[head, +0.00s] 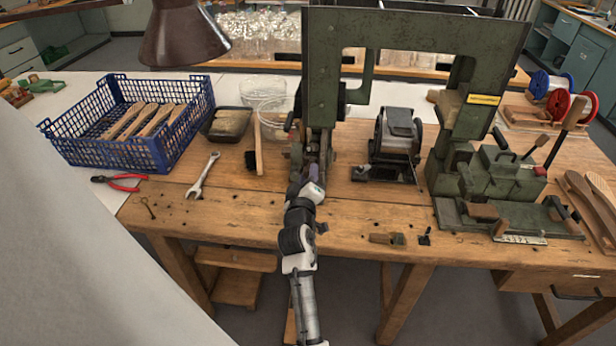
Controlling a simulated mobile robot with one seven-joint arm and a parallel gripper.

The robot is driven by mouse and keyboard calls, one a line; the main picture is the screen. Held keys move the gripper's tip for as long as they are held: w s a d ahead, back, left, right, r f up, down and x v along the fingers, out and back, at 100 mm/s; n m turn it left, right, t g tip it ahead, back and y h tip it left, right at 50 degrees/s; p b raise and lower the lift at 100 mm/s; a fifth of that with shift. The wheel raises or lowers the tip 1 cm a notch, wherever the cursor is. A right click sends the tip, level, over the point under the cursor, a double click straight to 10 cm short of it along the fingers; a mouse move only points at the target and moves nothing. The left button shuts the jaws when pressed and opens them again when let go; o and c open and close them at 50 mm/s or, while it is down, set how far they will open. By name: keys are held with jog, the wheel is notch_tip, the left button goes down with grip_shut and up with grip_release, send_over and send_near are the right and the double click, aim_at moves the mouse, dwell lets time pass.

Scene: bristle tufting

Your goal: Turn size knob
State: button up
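A large green tufting machine (322,75) stands on the wooden workbench, with a tall frame and a lower front end. My arm reaches up from the bottom of the head view to this front end. My gripper (313,180) is at the machine's lower front, among small dark and metal parts. Its fingers are too small and too much covered by my own wrist to show whether they are open or shut. I cannot pick out the size knob for sure; it may be hidden behind my gripper. I cannot tell whether the gripper touches anything.
A blue crate (150,152) with wooden pieces, pliers (122,182), a wrench (203,177) and a brush (257,150) lie left. A dark motor unit (397,135) and a green vise-like fixture (497,175) stand right. The bench front (225,208) is mostly clear.

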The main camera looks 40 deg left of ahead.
jog(key=shift+o, duration=1.2)
jog(key=b+v, duration=0.4)
jog(key=v, duration=0.9)
jog(key=shift+s, duration=0.4)
jog(key=shift+d+r, duration=0.1)
jog(key=shift+r, duration=0.05)
